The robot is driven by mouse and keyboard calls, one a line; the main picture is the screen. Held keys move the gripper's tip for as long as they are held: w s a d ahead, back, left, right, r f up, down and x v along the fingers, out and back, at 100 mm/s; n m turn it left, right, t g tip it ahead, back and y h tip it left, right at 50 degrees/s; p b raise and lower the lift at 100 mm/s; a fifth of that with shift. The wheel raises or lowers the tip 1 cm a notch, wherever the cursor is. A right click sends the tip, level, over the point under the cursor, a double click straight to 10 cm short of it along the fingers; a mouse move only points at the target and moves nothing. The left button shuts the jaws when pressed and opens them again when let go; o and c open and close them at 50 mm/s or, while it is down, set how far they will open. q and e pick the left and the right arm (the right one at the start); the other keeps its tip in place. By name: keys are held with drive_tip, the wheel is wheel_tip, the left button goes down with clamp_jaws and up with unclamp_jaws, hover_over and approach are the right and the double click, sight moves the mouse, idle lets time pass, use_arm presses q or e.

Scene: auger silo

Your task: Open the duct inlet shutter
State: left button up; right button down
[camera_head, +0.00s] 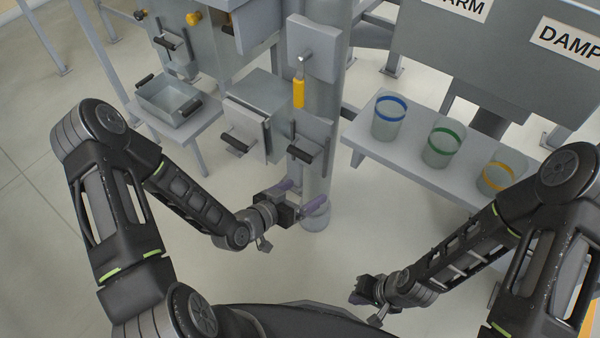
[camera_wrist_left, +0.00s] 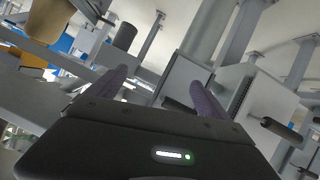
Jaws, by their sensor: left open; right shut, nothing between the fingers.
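What looks like the duct inlet shutter is a grey plate (camera_head: 316,137) with a black bar handle (camera_head: 305,155), on the lower part of the upright grey duct (camera_head: 322,100). I cannot tell how far it is open. My left gripper (camera_head: 300,197) is open, just below the plate and handle, with purple fingers near the duct's lower end. In the left wrist view the open fingers (camera_wrist_left: 158,92) show nothing between them. A dark cylinder (camera_wrist_left: 125,37) lies beyond; I cannot tell if it is the handle. My right gripper (camera_head: 361,293) is shut and empty, low and away from the duct.
A yellow lever (camera_head: 299,93) hangs on a box above the shutter. Left of the duct are a grey box with a black handle (camera_head: 236,143) and a tray (camera_head: 170,101). Blue (camera_head: 388,120), green (camera_head: 442,147) and yellow-banded (camera_head: 498,176) jars stand on a bench at right.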

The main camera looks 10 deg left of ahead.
sight(297, 156)
use_arm(q)
drive_tip(key=shift+o, duration=0.8)
drive_tip(key=w+a+r+m+t+b, duration=0.1)
drive_tip(key=w+a+r+t+b, duration=0.1)
drive_tip(key=w+a+t+b, duration=0.1)
drive_tip(key=a+t+b, duration=0.1)
drive_tip(key=a+t, duration=0.1)
drive_tip(key=a, duration=0.1)
drive_tip(key=shift+w+r+m, duration=0.15)
drive_tip(key=shift+w+m, duration=0.1)
drive_tip(key=shift+m, duration=0.15)
drive_tip(key=shift+r, duration=0.2)
use_arm(e)
wheel_tip(297, 156, down, 7)
drive_tip(key=shift+r, duration=0.15)
use_arm(q)
drive_tip(key=shift+d, duration=0.1)
drive_tip(key=b+x, duration=0.1)
drive_tip(key=x, duration=0.6)
drive_tip(key=shift+w+d, duration=0.15)
drive_tip(key=shift+w, duration=0.2)
use_arm(e)
drive_tip(key=shift+w+d+f, duration=0.15)
drive_tip(key=shift+f, duration=0.3)
use_arm(q)
drive_tip(key=shift+c, duration=0.2)
